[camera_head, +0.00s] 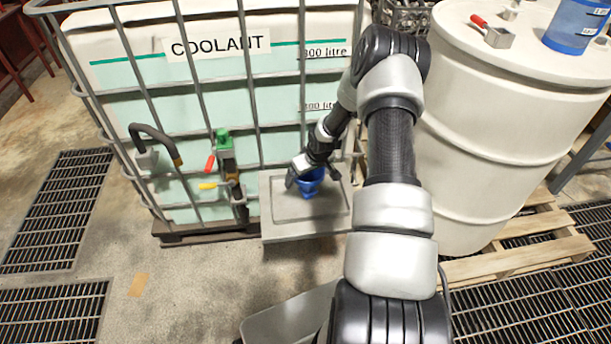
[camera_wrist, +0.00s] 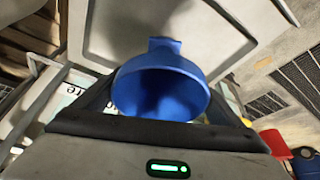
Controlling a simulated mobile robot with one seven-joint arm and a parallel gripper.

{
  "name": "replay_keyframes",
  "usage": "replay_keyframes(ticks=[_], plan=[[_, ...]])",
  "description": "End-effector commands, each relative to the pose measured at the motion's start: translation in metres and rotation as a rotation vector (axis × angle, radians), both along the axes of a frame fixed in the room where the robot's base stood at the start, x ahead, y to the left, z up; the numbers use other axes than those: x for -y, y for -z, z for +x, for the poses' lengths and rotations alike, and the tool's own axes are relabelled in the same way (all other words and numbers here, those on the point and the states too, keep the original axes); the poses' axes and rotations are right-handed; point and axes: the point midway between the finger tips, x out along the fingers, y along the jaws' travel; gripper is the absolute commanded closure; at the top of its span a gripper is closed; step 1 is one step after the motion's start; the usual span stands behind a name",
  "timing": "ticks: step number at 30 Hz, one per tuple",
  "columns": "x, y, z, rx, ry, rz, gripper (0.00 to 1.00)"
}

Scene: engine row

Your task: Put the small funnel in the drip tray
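The small blue funnel (camera_head: 311,182) is at my gripper (camera_head: 306,172), over the grey drip tray (camera_head: 279,218) in front of the coolant tank. In the wrist view the funnel (camera_wrist: 160,85) has its wide mouth towards the camera. My gripper's dark fingers (camera_wrist: 160,100) lie on both sides of it and close in on it; their tips are hidden behind its rim. The grey tray with its raised border (camera_wrist: 165,15) fills the top of the wrist view. Whether the funnel's lower end touches the tray cannot be told.
The caged coolant tank (camera_head: 215,95) stands right behind the tray, with a valve (camera_head: 226,165) to the left. A large cream drum (camera_head: 490,140) stands on a wooden pallet (camera_head: 515,257) at right.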

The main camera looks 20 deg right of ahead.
Motion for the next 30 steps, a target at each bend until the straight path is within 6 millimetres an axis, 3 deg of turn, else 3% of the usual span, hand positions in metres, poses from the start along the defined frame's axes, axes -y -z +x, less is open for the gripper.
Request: replay_keyframes(ticks=[8, 13, 24, 30], plan=[[0.000, -0.001, 0.000, 0.000, 0.000, 0.000, 0.07], [0.001, -0.012, -0.003, 0.000, 0.000, 0.000, 0.07], [0.005, -0.084, -0.032, 0.001, 0.001, 0.000, 0.07], [0.005, -0.108, -0.043, 0.000, 0.001, 0.000, 0.07]])
